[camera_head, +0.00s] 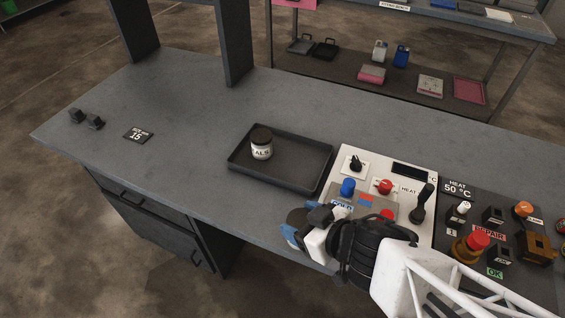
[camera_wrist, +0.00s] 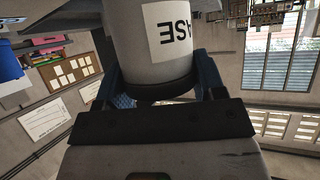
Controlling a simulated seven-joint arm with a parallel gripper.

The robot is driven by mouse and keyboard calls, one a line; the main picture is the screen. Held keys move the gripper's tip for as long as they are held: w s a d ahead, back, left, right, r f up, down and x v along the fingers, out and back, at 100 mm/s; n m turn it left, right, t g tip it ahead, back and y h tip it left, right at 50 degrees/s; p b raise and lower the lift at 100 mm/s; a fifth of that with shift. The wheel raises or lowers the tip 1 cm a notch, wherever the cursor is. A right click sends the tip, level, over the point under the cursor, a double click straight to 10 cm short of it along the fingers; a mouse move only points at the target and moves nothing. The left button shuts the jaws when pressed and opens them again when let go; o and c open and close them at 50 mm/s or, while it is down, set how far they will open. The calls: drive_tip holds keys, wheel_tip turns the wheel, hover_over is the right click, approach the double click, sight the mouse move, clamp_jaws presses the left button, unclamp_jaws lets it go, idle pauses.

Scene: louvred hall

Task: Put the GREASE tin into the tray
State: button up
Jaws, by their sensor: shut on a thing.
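The GREASE tin (camera_wrist: 140,45) fills the top middle of the wrist view. It is a grey cylinder with a white label, and the letters "ASE" show upside down. My gripper (camera_wrist: 157,88) is shut on it, with a blue finger on each side. In the head view my gripper (camera_head: 304,228) is at the bench's front edge, in front of the control panel and to the right of the tray's near side. The tin is mostly hidden there by the gripper. The black tray (camera_head: 297,170) lies on the bench, with a dark-lidded jar (camera_head: 262,148) standing in its left part.
A white control panel (camera_head: 345,170) with knobs and a lever (camera_head: 422,203) stands right of the tray. A dark panel with several buttons is farther right. A small card marked 15 (camera_head: 138,135) and dark blocks lie left. The bench left of the tray is mostly clear.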

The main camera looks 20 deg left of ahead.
drive_tip(key=shift+w+a+m+t+h, duration=1.15)
drive_tip(key=shift+w+m+t, duration=0.95)
drive_tip(key=shift+w, duration=2.1)
wheel_tip(320, 180, up, 6)
drive_tip(key=m+t+h, duration=0.4)
drive_tip(key=m+h, duration=0.8)
hover_over(301, 165)
drive_tip(key=shift+f+y, duration=0.1)
drive_tip(key=shift+y, duration=0.15)
wheel_tip(301, 165, down, 6)
drive_tip(key=shift+f, duration=0.2)
drive_tip(key=shift+f, duration=1.8)
drive_tip(key=shift+f, duration=0.1)
